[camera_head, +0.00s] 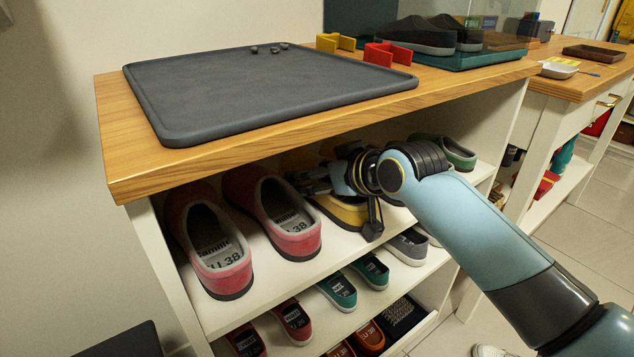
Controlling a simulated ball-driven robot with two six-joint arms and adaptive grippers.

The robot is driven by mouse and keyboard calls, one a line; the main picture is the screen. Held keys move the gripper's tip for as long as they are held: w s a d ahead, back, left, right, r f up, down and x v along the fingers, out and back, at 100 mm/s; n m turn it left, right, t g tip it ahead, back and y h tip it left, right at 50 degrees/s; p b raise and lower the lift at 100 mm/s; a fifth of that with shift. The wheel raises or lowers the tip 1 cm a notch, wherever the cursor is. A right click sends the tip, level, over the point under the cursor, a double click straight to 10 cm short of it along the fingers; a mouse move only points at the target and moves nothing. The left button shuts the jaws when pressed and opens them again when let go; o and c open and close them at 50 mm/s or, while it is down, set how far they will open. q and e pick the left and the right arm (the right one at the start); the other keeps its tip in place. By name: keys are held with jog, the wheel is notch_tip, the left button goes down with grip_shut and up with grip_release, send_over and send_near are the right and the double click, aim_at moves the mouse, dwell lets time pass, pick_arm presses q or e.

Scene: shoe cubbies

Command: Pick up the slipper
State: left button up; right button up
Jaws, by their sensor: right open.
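My right arm comes in from the right, and my right gripper (308,184) is inside the upper cubby, under the wooden top. It is open, just above and beside a yellow shoe (347,212) that looks like the slipper. The gripper hides much of that shoe, and I cannot tell whether they touch. A red pair stands to the left on the same shelf: one shoe (238,278) at the far left and another (297,243) close to the gripper. A green shoe (458,154) is behind, on the right. My left gripper is not in view.
The wooden top (190,172) overhangs the shelf closely above my gripper. On it are a dark mat (250,95), red blocks (385,53), yellow blocks (335,42) and a teal tray (470,61) with dark shoes. Several smaller shoes fill the lower shelves.

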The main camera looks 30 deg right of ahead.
jog(key=c, duration=1.1)
jog(key=shift+r, duration=0.25)
